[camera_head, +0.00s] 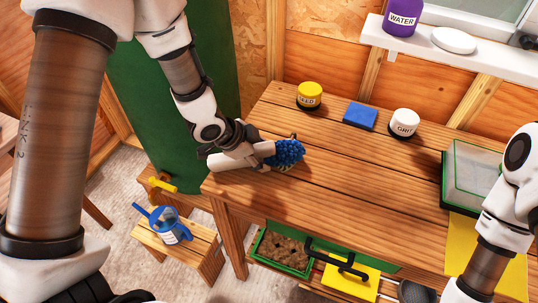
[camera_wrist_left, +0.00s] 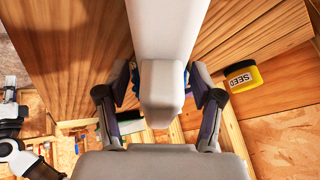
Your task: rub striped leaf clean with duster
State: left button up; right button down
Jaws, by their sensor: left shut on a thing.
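My left gripper (camera_head: 270,152) is low over the near left part of the wooden bench. It is shut on the duster, which has a fluffy blue head (camera_head: 289,151) and what looks like a white handle (camera_head: 228,162) pointing left. In the left wrist view the white handle (camera_wrist_left: 163,40) runs between the fingers, with bits of blue behind it. A small greenish patch shows just under the blue head; it may be the striped leaf, but it is mostly hidden. I cannot tell whether the duster touches it. My right arm comes in at the right, its gripper out of view.
On the bench (camera_head: 350,185) stand a yellow seed tin (camera_head: 310,96), a blue block (camera_head: 360,116), a white grit tin (camera_head: 404,123) and a clear-lidded green tray (camera_head: 470,185). The bench middle is clear. A stool (camera_head: 205,255) holds a blue watering can (camera_head: 167,224).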

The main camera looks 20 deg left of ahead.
aim_at(261, 145)
pick_arm(q)
jog(key=shift+a, duration=0.1)
jog(key=shift+s+r+p, duration=0.1)
jog(key=shift+r+p, duration=0.35)
jog(key=shift+s+r+p, duration=0.3)
jog(key=shift+r+p, duration=0.25)
jog(key=shift+r, duration=0.25)
jog(key=shift+s+r+p, duration=0.25)
jog(key=shift+r+p, duration=0.3)
jog(key=shift+r, duration=0.25)
jog(key=shift+s+r+p, duration=0.3)
jog(key=shift+r+p, duration=0.25)
jog(key=shift+r, duration=0.25)
jog(key=r+p, duration=0.2)
jog(key=r, duration=0.1)
jog(key=shift+s, duration=0.4)
jog(key=shift+f, duration=0.1)
